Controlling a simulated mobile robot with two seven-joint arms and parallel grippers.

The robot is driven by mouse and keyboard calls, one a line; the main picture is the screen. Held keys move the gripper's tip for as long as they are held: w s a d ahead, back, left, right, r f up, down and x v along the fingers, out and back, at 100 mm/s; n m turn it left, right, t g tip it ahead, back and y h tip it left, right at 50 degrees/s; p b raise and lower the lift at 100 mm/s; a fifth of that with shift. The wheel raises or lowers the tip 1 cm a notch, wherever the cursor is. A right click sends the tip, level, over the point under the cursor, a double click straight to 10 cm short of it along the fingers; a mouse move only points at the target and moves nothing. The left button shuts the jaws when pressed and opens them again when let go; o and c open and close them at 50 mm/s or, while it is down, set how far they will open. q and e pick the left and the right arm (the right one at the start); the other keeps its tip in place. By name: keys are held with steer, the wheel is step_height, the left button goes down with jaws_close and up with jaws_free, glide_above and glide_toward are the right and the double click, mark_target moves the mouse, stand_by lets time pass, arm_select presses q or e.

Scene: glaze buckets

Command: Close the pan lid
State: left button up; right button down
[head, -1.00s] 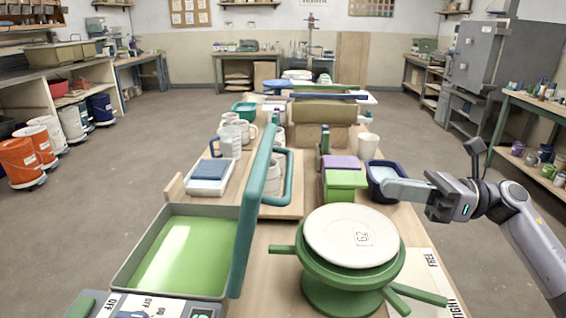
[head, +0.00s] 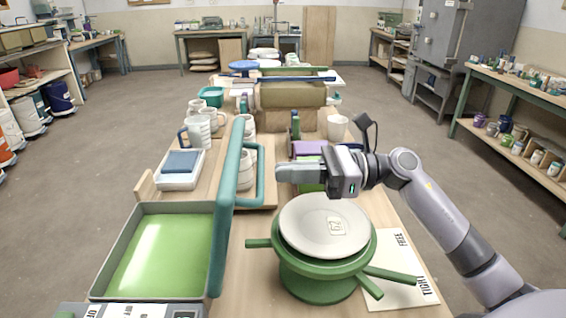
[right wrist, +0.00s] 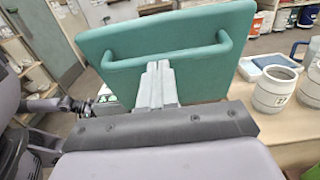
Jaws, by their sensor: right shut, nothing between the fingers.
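The pan (head: 160,250) is a grey rectangular tray with a green inside, at the lower left of the head view. Its teal lid (head: 228,200) stands open, about upright, along the pan's right side. A teal bar handle (head: 261,175) sticks out from the lid's right face. My right gripper (head: 281,173) is shut and empty, just right of the handle. My left gripper is not in view.
A green banding wheel (head: 325,270) with a pale round disc (head: 325,225) stands right of the lid, below my right arm. White mugs (head: 198,132), a tray with a blue block (head: 180,168) and a purple box (head: 308,148) stand behind. Paper (head: 400,290) lies front right.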

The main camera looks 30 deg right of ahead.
steer(key=shift+x, duration=0.8)
